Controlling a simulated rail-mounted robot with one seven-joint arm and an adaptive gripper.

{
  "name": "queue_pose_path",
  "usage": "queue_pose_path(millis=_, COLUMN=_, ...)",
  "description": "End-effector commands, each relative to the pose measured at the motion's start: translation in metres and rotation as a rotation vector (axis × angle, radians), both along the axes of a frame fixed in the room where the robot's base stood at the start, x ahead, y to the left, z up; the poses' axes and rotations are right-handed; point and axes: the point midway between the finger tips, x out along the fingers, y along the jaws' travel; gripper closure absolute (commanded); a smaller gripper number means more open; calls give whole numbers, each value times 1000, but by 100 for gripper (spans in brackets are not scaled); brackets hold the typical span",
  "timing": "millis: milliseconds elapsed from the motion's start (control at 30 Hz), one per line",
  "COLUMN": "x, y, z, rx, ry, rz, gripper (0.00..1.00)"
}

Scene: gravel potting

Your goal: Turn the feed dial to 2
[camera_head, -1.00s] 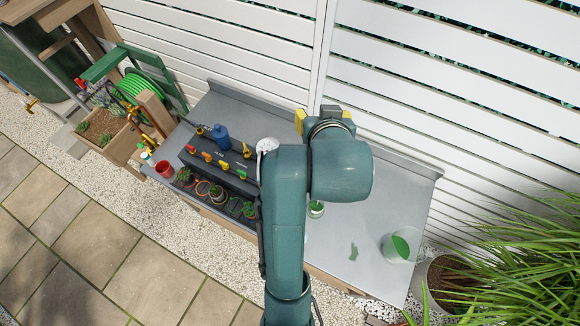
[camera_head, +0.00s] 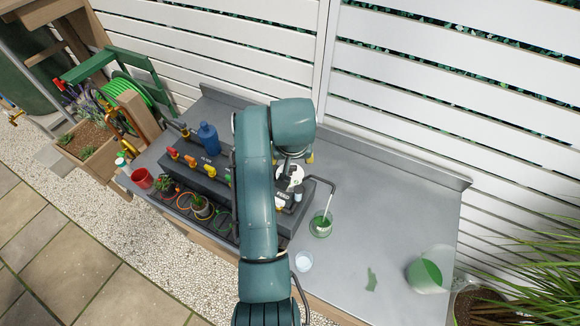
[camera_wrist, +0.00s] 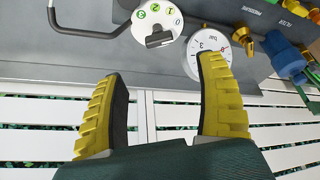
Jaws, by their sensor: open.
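I cannot tell surely which number is selected. The dial also shows in the head view (camera_head: 290,177), beside the word FEED and partly behind my arm. My gripper (camera_wrist: 163,70) has two yellow, ridged fingers, spread wide and empty. Its fingertips are just below the dial in the wrist picture and apart from the handle. In the head view only bits of its yellow fingers show.
A round pressure gauge (camera_wrist: 209,46) is beside the dial, close to one finger. A bent dark pipe (camera_wrist: 85,30) runs on the dial's other side, above a green-filled glass (camera_head: 321,225).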

Motion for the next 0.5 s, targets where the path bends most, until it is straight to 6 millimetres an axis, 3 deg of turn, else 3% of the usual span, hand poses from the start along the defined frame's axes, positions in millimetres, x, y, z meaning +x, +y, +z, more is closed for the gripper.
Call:
queue_pose_path(millis=300, x=28, y=2, z=-70, rx=0, ry=2, rz=-1, gripper=28)
queue_pose_path(millis=500, x=38, y=3, z=-91, rx=0, ry=-1, rz=-1, gripper=28)
